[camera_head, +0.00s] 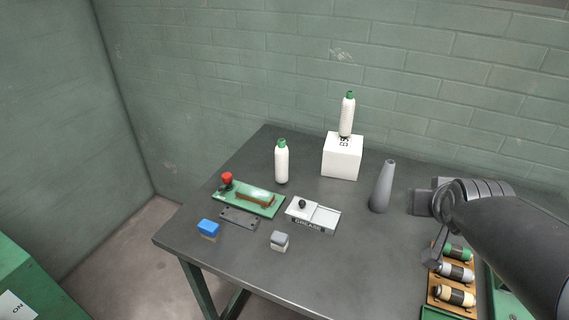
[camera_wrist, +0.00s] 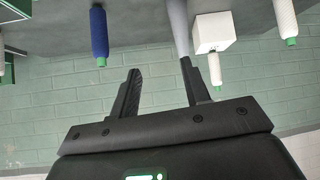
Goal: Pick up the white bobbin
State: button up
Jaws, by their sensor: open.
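Two white bobbins with green tips stand upright in the head view. One white bobbin (camera_head: 281,164) is on the table, left of the white box; the other white bobbin (camera_head: 347,117) is on top of that box. The wrist view is upside down: the table bobbin (camera_wrist: 286,18) is at upper right, the box bobbin (camera_wrist: 216,70) below the box. My gripper (camera_wrist: 161,69) is open and empty, apart from both bobbins. In the head view it is at the right, partly covered by my arm.
The white box (camera_head: 342,158) and a grey cone (camera_head: 383,187) stand at the back. A blue bobbin (camera_wrist: 99,32) shows in the wrist view. A green-based fixture (camera_head: 262,205), grease box (camera_head: 312,216), blue block (camera_head: 208,228) and spool tray (camera_head: 437,290) are nearer.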

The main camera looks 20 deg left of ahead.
jog(key=w+a+f+n+t+y, duration=0.1)
jog(key=w+a, duration=0.5)
jog(key=n+t+y, duration=0.3)
jog(key=n+y, duration=0.2)
jog(key=y, duration=0.5)
send_near(283, 145)
jog(key=x, duration=0.9)
jog(key=shift+w+a, duration=0.25)
jog(key=shift+a, duration=0.05)
jog(key=shift+w+a, duration=0.45)
jog(key=shift+w, duration=0.05)
jog(key=shift+c, duration=0.2)
grip_shut()
